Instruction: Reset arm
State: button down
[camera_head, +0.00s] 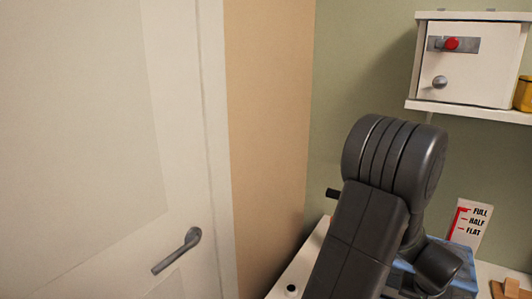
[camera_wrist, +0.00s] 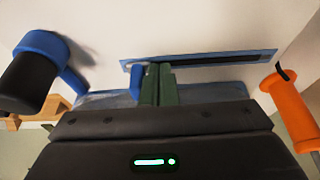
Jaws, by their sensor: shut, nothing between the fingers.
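My arm reaches over the white surface in the head view, its dark links bent in front of the green wall. My gripper (camera_wrist: 158,72) shows in the wrist view as two dark green fingers side by side, closed together with nothing between them. Its dark housing with a lit green mark fills the lower part of that view. The fingers point toward a white surface with a blue-edged dark strip (camera_wrist: 205,59). A small blue piece (camera_wrist: 137,78) shows just left of the fingers; I cannot tell whether they touch. The gripper is hidden in the head view.
A white door with a grey handle (camera_head: 177,251) stands left. A white cabinet (camera_head: 471,62) and yellow jar (camera_head: 524,93) sit on a shelf. A FULL/HALF/FLAT sign (camera_head: 469,223) stands right. The wrist view shows an orange handle (camera_wrist: 289,110) and a black-and-blue object (camera_wrist: 28,75).

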jog(key=w+a, duration=0.1)
jog(key=a, duration=0.2)
jog(key=w+a+p, duration=0.1)
jog(key=w+a, duration=0.1)
jog(key=a, duration=0.1)
jog(key=w+a, duration=0.2)
jog(key=a, duration=0.1)
jog(key=shift+w+a+r, duration=0.1)
jog(key=shift+w+a, duration=0.1)
jog(key=shift+w, duration=0.05)
